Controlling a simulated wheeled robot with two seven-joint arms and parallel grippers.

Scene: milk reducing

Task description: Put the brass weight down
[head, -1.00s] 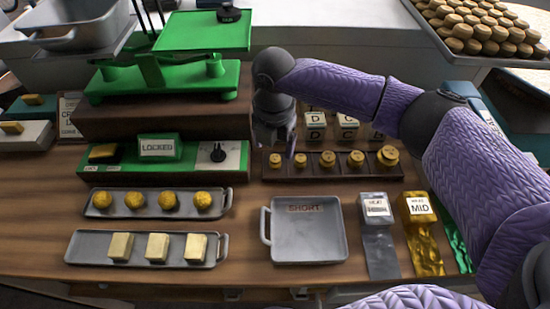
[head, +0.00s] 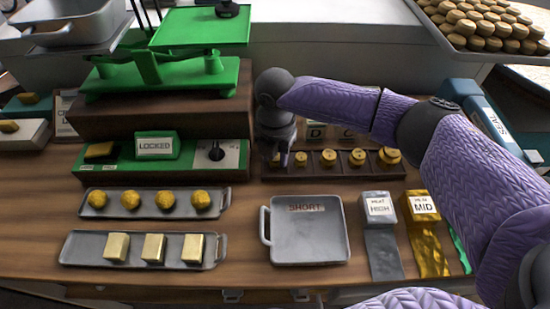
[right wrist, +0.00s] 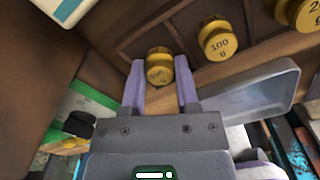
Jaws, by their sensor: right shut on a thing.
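My right gripper (head: 277,156) is at the left end of the dark weight rack (head: 330,172). In the right wrist view its two fingers (right wrist: 160,80) are shut on a small brass weight (right wrist: 158,68), whose label is too blurred to read. The weight is upright at the leftmost place of the rack; I cannot tell if it touches the rack's base. In the head view the gripper mostly hides it. More brass weights stand in the rack to its right, one marked 100 g (right wrist: 218,42). My left gripper is not in view.
A green control box marked LOCKED (head: 155,147) is just left of the rack, with the green balance (head: 160,80) behind it. A grey SHORT tray (head: 308,245) lies in front. Lettered blocks (head: 316,131) stand behind the rack. Trays with balls (head: 98,212) and cubes (head: 80,250) lie front left.

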